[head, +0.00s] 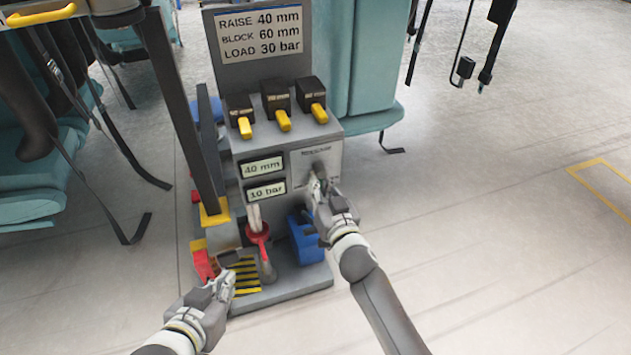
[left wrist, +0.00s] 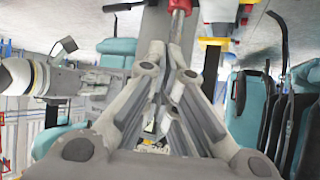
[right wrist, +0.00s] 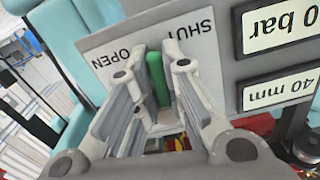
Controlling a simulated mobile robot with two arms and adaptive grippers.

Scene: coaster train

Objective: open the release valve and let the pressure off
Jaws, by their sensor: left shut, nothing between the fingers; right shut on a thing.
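The grey console carries the release valve plate (head: 309,157) on its front right. In the right wrist view the plate (right wrist: 128,50) reads SHUT and OPEN, upside down. My right gripper (head: 318,187) is in front of this plate. Its fingers are shut on the green valve handle (right wrist: 156,76), largely hidden between them. The upper display (head: 262,167) reads 40 mm and the lower display (head: 266,190) reads 10 bar. My left gripper (head: 228,283) is shut and empty, low in front of the console by the black-and-yellow striped plate (head: 246,274).
A sign (head: 262,33) above reads RAISE 40 mm, BLOCK 60 mm, LOAD 30 bar. Several yellow levers (head: 283,121) sit below it. A red part (head: 204,266) is near my left gripper, and a blue part (head: 304,240) is below my right one. Floor to the right is open.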

